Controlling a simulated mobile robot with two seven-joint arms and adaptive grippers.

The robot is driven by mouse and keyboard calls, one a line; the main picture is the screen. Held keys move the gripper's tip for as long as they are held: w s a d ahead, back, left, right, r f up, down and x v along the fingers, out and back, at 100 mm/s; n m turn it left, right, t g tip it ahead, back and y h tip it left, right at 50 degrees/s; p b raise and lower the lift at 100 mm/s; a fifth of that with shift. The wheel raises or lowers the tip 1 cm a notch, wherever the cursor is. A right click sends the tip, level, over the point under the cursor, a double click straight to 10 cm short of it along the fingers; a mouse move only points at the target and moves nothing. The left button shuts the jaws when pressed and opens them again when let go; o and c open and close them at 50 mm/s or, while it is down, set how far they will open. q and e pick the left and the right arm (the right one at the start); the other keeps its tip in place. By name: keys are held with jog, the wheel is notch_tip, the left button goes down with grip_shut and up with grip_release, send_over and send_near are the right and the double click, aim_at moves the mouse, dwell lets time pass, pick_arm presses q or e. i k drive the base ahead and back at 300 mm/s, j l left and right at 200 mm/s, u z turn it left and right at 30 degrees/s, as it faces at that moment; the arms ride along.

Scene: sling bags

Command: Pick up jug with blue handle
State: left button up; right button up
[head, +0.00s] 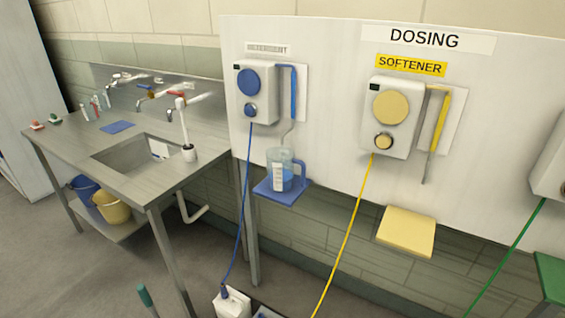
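The jug with the blue handle (279,170) stands upright on a small blue shelf (281,192) fixed to the white panel. It is clear, with a pale label or scale on its front and blue liquid low inside. Its blue handle (299,171) is on the right side. A thin spout from the detergent dispenser (253,92) hangs just above the jug. Neither of my grippers is in view.
A yellow softener dispenser (388,115) and an empty yellow shelf (406,231) are to the right. A steel sink table (180,172) stands left. Blue (248,190) and yellow (349,225) hoses run to the floor. A white container (231,303) stands below.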

aim_at(281, 161)
jog(key=i+j+z, duration=0.1)
jog(key=i+j, duration=0.15)
jog(key=i+j+z, duration=0.1)
jog(key=j, duration=0.3)
jog(key=i+j+z, duration=0.1)
jog(key=i+j, duration=0.2)
